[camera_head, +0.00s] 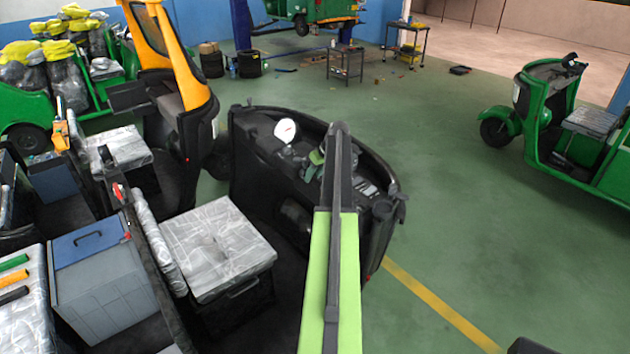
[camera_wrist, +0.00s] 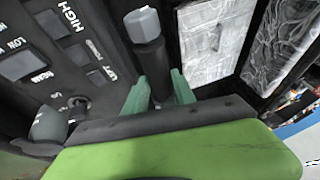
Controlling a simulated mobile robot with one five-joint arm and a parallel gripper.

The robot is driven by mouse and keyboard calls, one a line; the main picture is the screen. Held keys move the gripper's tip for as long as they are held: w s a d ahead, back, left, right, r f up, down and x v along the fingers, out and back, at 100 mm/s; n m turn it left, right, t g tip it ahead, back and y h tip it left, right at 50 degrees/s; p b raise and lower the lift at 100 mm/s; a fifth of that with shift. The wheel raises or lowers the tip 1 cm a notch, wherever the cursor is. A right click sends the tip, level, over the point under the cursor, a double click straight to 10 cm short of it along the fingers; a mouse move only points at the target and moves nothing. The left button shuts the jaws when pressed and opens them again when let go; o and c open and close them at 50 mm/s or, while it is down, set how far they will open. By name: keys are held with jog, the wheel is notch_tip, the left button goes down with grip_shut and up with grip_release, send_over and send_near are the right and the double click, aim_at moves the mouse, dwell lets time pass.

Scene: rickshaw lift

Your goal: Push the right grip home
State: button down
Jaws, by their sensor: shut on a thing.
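In the wrist view, a black cylindrical grip (camera_wrist: 153,62) with a light grey faceted end (camera_wrist: 142,24) stands between the two pale green fingers of my gripper (camera_wrist: 158,88). My gripper is shut on this grip. The far end of the grip is hidden behind the fingers and my green arm part. In the head view my gripper (camera_head: 317,157) is at the black dashboard of the rickshaw, right of a white round gauge (camera_head: 285,130). My arm covers much of the grip there, so how far it is seated cannot be told.
A switch panel (camera_wrist: 50,60) with white lettering is close left of the gripper. A plastic-wrapped seat (camera_head: 215,250) and a grey-blue box (camera_head: 105,285) are at left. Another green rickshaw (camera_head: 575,120) stands at right. The green floor (camera_head: 460,210) between is clear.

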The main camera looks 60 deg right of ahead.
jog(key=shift+w+r, duration=0.1)
jog(key=shift+w, duration=0.15)
jog(key=c, duration=1)
grip_release()
jog(key=shift+w, duration=0.1)
jog(key=shift+c, duration=0.2)
jog(key=a+p+v, duration=0.1)
jog(key=p+v, duration=1.4)
jog(key=v, duration=0.2)
jog(key=shift+s+d+r+p, duration=0.15)
jog(key=shift+s+d+p, duration=0.1)
jog(key=shift+d+p, duration=0.2)
